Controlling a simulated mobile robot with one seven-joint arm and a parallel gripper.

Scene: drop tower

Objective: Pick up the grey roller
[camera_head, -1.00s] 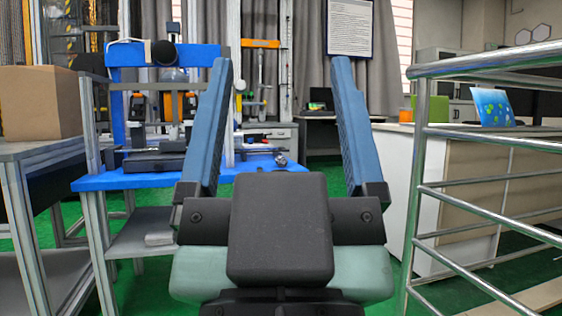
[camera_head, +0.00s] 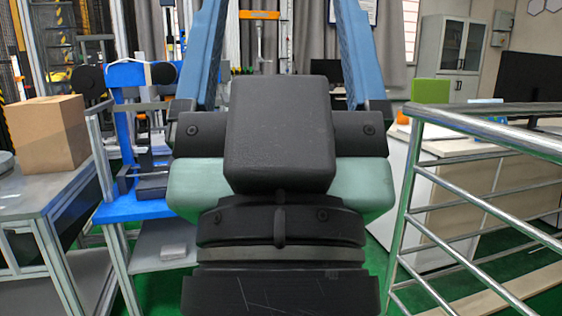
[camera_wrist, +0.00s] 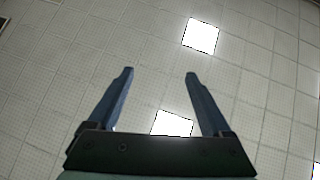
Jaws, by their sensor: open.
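I cannot make out a grey roller for certain in either current view. A small grey metallic piece lay on the blue table's right part in the earlier head view; my arm now covers that area. The blue table (camera_head: 135,209) shows at the left, with a blue-framed machine (camera_head: 125,115) on it. My gripper (camera_wrist: 160,73) is open and empty, its two blue fingers spread wide. In the head view it points up and away, with its fingertips beyond the top edge. The wrist view shows only ceiling tiles and bright lamps behind it.
A cardboard box (camera_head: 45,138) stands on a grey metal table (camera_head: 30,205) at the left. A metal railing (camera_head: 485,115) runs along the right, with a pale desk (camera_head: 460,165) behind it. A dark monitor (camera_head: 528,88) stands at the back right. Green floor shows between them.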

